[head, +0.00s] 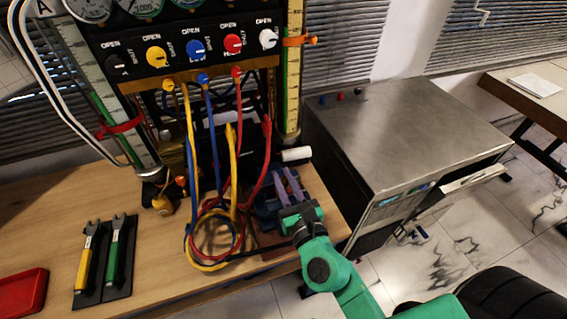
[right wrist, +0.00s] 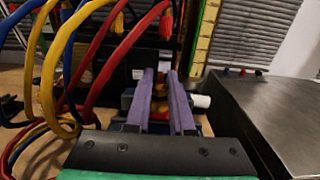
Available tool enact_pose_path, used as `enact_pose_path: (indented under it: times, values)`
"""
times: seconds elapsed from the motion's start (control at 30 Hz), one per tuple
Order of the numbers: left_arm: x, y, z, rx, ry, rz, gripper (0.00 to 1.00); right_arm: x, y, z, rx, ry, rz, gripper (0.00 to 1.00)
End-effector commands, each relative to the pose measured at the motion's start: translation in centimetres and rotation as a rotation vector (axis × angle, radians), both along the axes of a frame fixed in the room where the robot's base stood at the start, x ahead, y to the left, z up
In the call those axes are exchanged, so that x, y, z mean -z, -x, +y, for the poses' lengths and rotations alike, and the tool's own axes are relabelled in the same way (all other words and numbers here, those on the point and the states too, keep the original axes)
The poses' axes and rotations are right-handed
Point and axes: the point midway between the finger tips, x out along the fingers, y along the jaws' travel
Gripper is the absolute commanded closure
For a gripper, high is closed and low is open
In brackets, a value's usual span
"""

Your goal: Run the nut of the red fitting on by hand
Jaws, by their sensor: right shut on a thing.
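My right gripper (head: 284,170) reaches in from the lower right, its purple fingers over a blue vice-like holder (head: 266,208) at the bench's right end. In the right wrist view its fingers (right wrist: 161,73) are close together, with a small brass and red part (right wrist: 159,115) between them, which I take for the nut of the red fitting. The fingers hide most of it, so its thread and seating cannot be told. A red hose (head: 267,135) loops down beside the gripper. Another red hose end (head: 236,72) is under the panel's red knob (head: 232,43). My left gripper is not in view.
Yellow, blue and red hoses (head: 214,262) coil left of the gripper. A white cylinder (head: 296,154) lies close behind it. A steel cabinet (head: 410,120) stands right.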

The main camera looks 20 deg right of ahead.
Motion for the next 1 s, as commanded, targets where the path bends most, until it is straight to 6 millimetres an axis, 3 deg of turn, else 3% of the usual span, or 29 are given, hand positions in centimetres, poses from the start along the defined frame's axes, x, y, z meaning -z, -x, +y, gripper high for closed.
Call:
enact_pose_path:
  times: [0.03, 0.3, 1.0]
  values:
    - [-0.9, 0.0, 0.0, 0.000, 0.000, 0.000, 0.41, -0.5, 0.0, 0.0, 0.033, -0.004, 0.001, 1.00]
    - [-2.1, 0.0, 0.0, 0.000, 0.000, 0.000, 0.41, -0.1, 0.0, 0.0, 0.165, -0.001, 0.000, 1.00]
    - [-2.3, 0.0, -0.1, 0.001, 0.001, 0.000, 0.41, 0.1, 0.0, -0.1, 0.212, 0.002, 0.000, 1.00]
